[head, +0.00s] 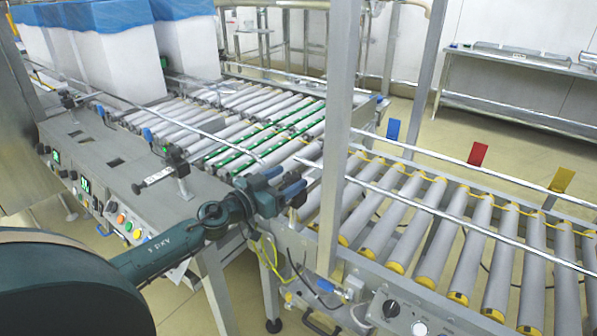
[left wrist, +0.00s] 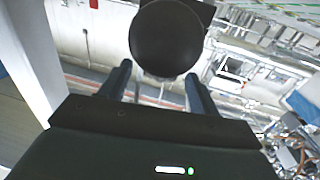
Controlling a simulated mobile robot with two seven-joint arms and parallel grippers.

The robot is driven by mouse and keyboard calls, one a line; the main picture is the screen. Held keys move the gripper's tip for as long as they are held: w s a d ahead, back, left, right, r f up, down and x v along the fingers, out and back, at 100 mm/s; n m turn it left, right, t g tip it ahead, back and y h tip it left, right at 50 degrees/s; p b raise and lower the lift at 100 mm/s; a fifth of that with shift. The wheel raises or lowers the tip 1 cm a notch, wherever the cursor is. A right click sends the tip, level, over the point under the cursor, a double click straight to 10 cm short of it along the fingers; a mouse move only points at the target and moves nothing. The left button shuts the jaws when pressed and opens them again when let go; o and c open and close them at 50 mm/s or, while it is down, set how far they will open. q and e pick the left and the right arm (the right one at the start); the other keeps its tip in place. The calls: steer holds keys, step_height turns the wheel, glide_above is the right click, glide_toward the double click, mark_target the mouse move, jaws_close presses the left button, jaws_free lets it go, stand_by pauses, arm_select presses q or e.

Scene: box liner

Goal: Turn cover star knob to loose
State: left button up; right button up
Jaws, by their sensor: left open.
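My left gripper (head: 284,182) reaches in over the near rail at the middle of the head view, its blue fingers apart and nothing seen between them. In the left wrist view the left gripper (left wrist: 159,76) has a finger on each side. A dark round knob (left wrist: 167,38) shows just past the fingertips there, with a thin stem below it. I cannot tell whether it is the cover star knob, as its face looks round. In the head view a small black part (head: 298,197) sits beside the fingertips, partly hidden. My right gripper is not in view.
A grey post (head: 340,130) stands close right of the gripper. Roller conveyors (head: 440,225) lie behind and to the right, with metal rails along them. A control panel (head: 122,218) with buttons is at the left. White boxes (head: 115,60) with blue liners stand at the back left.

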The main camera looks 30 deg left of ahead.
mark_target(298, 172)
arm_select(q)
steer(key=shift+x, duration=2.25)
steer(key=shift+c, duration=0.2)
steer(key=c, duration=0.9)
